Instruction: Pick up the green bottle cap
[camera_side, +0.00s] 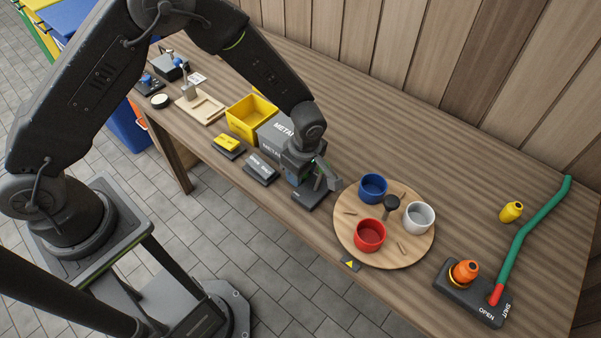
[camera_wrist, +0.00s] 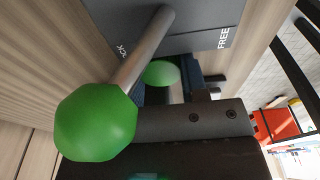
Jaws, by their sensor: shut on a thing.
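A small rounded green piece (camera_wrist: 161,72), which looks like the green bottle cap, shows beside my gripper (camera_wrist: 185,92) in the wrist view. My gripper is shut on it, though the fingers and the contact are mostly hidden. A larger green ball knob (camera_wrist: 95,122) on a grey rod stands close to the camera, left of my gripper. The rod rises from a dark plate (camera_wrist: 205,38) marked "FREE". In the side view my gripper (camera_side: 318,180) is low over a dark plate near the bench's front edge. The cap cannot be made out there.
A round wooden board (camera_side: 418,248) with blue (camera_side: 373,189), red (camera_side: 369,236) and white (camera_side: 418,218) cups lies just right of my gripper. A grey "METAL" bin (camera_side: 276,132) and yellow bin (camera_side: 250,119) stand left. A green-handled lever (camera_side: 522,231) is far right.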

